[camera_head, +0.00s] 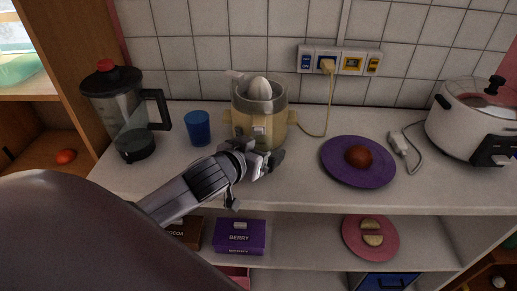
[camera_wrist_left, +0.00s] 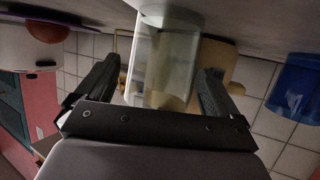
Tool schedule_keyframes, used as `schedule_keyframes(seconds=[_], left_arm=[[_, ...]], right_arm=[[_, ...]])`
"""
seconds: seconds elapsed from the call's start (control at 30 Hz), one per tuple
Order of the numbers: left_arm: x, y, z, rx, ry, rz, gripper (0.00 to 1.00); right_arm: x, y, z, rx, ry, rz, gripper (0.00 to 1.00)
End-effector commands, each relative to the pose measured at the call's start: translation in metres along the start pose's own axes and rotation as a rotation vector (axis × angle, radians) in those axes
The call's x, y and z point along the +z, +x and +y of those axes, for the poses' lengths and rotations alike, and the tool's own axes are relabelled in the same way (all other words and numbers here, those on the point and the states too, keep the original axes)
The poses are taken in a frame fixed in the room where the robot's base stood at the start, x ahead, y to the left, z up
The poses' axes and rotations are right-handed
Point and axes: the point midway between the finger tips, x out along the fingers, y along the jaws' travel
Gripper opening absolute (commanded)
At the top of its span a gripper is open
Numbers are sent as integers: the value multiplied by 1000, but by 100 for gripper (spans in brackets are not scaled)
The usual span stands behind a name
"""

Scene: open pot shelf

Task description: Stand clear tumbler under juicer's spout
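The juicer (camera_head: 258,112) has a cream body, a clear bowl and a white cone, and stands on the counter against the tiled wall. My left gripper (camera_head: 266,163) is low in front of it, close to its base. In the left wrist view, which is upside down, the clear tumbler (camera_wrist_left: 166,62) is between the two fingers of my left gripper (camera_wrist_left: 158,72). The fingers are wide apart, with a narrow gap showing beside the glass. In the head view the tumbler cannot be made out clearly. The spout is partly hidden. My right gripper is not in view.
A blue cup (camera_head: 198,128) and a blender (camera_head: 126,112) stand left of the juicer. A purple plate (camera_head: 340,172) with a round reddish-brown item (camera_head: 359,156) is on the right, near a white cooker (camera_head: 474,125). A cord (camera_head: 327,110) runs from the juicer to the sockets.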

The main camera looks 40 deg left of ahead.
Motion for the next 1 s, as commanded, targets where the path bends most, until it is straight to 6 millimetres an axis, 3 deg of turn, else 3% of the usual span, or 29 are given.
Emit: schedule_keyframes(seconds=[0.27,0.7,1.0], left_arm=[[1,-4,0,1,0,-2,95],[1,-58,0,1,-1,-1,95],[0,-72,0,-1,0,-1,95]], right_arm=[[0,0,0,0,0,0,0],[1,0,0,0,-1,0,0],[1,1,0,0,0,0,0]])
